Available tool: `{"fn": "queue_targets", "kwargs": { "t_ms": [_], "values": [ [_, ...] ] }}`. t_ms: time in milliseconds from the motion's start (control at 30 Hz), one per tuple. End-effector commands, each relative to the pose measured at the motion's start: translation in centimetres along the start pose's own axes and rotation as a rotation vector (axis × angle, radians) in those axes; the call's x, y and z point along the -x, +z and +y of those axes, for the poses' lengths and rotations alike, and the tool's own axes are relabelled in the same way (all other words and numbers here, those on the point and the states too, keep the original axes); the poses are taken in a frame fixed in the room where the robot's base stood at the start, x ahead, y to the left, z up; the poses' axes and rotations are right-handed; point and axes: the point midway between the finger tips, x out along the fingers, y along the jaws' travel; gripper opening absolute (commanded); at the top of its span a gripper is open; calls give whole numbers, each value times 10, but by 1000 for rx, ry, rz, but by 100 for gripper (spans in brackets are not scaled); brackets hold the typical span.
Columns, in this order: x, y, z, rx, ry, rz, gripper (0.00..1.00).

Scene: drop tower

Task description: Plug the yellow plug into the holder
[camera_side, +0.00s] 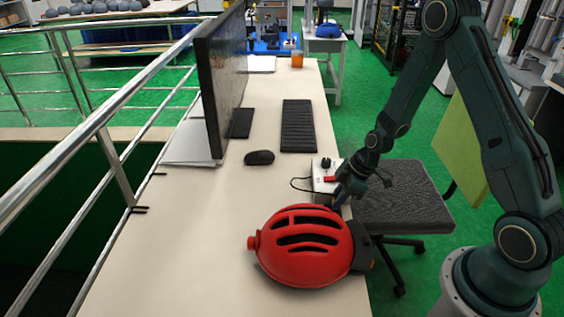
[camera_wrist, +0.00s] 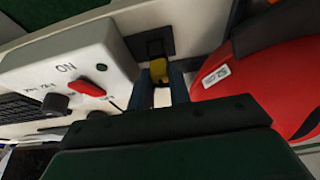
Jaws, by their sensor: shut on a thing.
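In the wrist view the yellow plug (camera_wrist: 159,71) sits between the fingertips of my gripper (camera_wrist: 160,82), which is shut on it. The dark holder (camera_wrist: 136,46) is just beyond the plug, set at the pale desk edge. The plug's far end meets or overlaps the holder's dark opening; I cannot tell whether it is inside. In the side view my gripper (camera_side: 347,190) is low at the desk's right edge, between the white box and the red helmet. The plug and holder are not clearly seen there.
A white switch box (camera_side: 325,174) with a red switch (camera_wrist: 87,87) stands close on one side, the red helmet (camera_side: 300,247) close on the other. A black cable (camera_side: 296,186) loops beside the box. A keyboard (camera_side: 298,126), mouse (camera_side: 259,157) and monitor (camera_side: 222,75) are farther back.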

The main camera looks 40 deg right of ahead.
Motion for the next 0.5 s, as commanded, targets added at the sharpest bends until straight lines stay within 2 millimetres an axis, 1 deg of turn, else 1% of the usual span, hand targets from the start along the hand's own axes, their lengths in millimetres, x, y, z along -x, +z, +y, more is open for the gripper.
{"fn": "queue_targets", "kwargs": {
  "t_ms": [100, 133, 233, 267, 500],
  "values": [
    [-1, 0, 0, 0, 0, 0, 6],
    [-1, 0, 0, 0, 0, 0, 23],
    [-1, 0, 0, 0, 0, 0, 43],
    [-1, 0, 0, 0, 1, 0, 44],
    [-1, 0, 0, 0, 0, 0, 44]
  ]
}}
